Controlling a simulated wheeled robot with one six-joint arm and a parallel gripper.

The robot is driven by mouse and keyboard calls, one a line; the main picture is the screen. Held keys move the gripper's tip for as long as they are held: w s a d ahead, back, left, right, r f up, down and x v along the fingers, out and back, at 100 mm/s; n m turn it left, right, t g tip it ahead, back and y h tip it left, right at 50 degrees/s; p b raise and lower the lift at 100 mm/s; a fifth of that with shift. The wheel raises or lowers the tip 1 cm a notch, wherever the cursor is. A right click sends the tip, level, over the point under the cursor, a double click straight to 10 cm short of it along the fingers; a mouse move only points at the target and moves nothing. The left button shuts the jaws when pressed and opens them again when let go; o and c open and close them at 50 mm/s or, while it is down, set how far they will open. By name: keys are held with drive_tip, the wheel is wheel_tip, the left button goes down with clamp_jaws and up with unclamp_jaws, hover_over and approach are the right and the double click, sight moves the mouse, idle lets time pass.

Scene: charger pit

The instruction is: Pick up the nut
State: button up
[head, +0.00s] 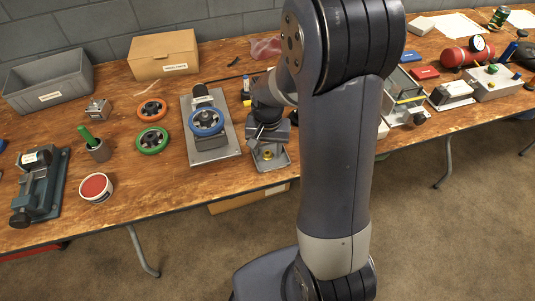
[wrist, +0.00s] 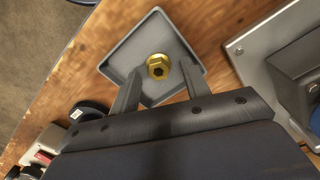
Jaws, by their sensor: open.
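A brass-coloured hex nut (wrist: 158,66) lies in a shallow grey square tray (wrist: 126,55) in the wrist view. In the head view the nut (head: 267,155) shows small and gold in the tray (head: 270,164) near the table's front edge. My gripper (wrist: 158,82) is open, with its two dark fingers pointing into the tray. The nut is just beyond the fingertips and between their lines. I cannot tell the height of the fingertips above the tray. In the head view my gripper (head: 266,137) is over the back part of the tray and partly hides it.
A grey plate with a blue handwheel (head: 206,121) stands close left of the tray. Orange (head: 151,110) and green (head: 151,141) wheels lie farther left. A cardboard box (head: 163,55) and grey bin (head: 48,82) stand at the back. My arm hides the table's middle.

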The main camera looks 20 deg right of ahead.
drive_tip(key=shift+c, duration=0.3)
clamp_jaws()
drive_tip(key=shift+r, duration=0.15)
wheel_tip(320, 180, up, 10)
drive_tip(key=p, duration=0.1)
idle(0.3)
